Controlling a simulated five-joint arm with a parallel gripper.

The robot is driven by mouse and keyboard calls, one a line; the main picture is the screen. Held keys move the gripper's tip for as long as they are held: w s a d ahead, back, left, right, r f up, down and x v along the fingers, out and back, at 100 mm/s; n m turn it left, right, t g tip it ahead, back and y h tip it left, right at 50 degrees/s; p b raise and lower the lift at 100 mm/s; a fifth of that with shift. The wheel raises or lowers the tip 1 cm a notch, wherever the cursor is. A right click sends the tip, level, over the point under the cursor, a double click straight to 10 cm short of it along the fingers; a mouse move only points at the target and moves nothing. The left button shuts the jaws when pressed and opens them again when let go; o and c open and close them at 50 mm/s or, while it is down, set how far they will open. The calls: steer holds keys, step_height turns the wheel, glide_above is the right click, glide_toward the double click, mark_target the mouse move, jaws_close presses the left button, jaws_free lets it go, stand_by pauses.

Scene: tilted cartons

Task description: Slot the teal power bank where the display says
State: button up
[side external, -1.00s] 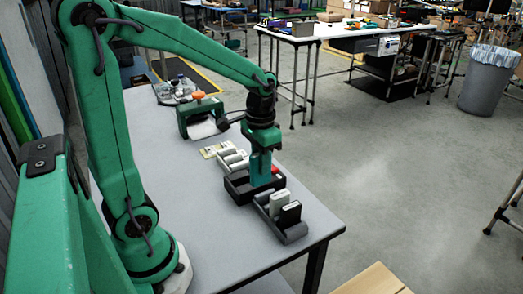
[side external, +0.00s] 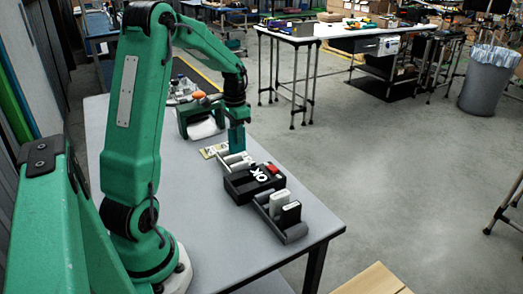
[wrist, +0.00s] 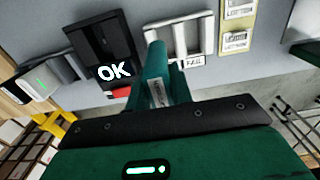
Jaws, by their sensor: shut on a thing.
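The teal power bank (side external: 236,138) hangs upright from my gripper (side external: 236,122), which is shut on it. In the wrist view the teal power bank (wrist: 154,62) is seen nearly end-on, and the fingertips are hard to make out. A black tester box (side external: 250,184) has a display (side external: 260,174) that reads "OK", also seen in the wrist view (wrist: 115,72). A light rack (wrist: 205,40) carries a "FAIL" label and stands beside the tester; the power bank is near it in the side view. A dark grey rack (side external: 294,234) stands on the tester's other side.
The dark rack holds a white power bank (side external: 278,203) and a black one (side external: 290,213). A green device (side external: 200,118) stands farther back. The near table surface is clear.

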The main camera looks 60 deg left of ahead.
mark_target(235, 151)
steer(key=shift+s+a+f, duration=0.1)
steer(key=shift+a+f, duration=0.05)
steer(key=shift+a, duration=0.55)
steer(key=shift+f, duration=0.3)
steer(key=shift+f, duration=3.05)
steer(key=shift+f, duration=0.25)
steer(key=o, duration=1)
steer(key=c, duration=0.4)
steer(key=shift+o, duration=0.2)
